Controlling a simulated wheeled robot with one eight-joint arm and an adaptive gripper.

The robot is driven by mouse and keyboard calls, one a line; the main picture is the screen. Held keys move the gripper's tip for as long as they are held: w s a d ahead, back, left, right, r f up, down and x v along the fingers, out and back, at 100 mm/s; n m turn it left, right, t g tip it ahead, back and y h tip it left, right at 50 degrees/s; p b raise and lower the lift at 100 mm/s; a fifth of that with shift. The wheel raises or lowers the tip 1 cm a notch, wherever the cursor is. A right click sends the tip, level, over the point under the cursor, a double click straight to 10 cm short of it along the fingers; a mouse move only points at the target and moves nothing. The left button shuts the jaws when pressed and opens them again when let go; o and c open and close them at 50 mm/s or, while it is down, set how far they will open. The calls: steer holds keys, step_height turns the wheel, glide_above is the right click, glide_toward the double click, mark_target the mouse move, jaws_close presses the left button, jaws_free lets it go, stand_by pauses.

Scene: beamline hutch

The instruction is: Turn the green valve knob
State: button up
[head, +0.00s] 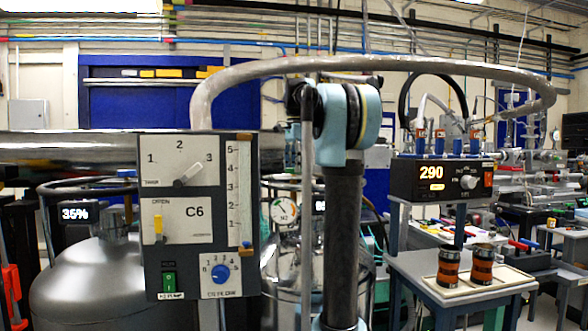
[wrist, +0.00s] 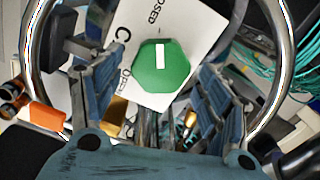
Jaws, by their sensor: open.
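The green valve knob (wrist: 165,68) shows in the wrist view, many-sided, with a white bar marker pointing up the picture. It sits on a tilted white plate (wrist: 200,25) with black lettering, partly cut off, that includes "OSED". My gripper (wrist: 157,74) is open, with one blue-grey finger to the left of the knob and one to the right. Nothing is held between the fingers. Whether either finger touches the knob I cannot tell. In the head view I cannot make out the green knob or the fingers.
A control panel (head: 190,215) with dials stands left of my arm in the head view. A grey hose (head: 400,64) arches overhead. On the right, a tray (head: 455,292) holds orange-black cylinders (head: 482,267). A curved shiny tube (wrist: 36,60) surrounds the wrist view's sides.

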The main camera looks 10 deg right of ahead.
steer(key=c, duration=1.1)
steer(key=shift+o, duration=0.2)
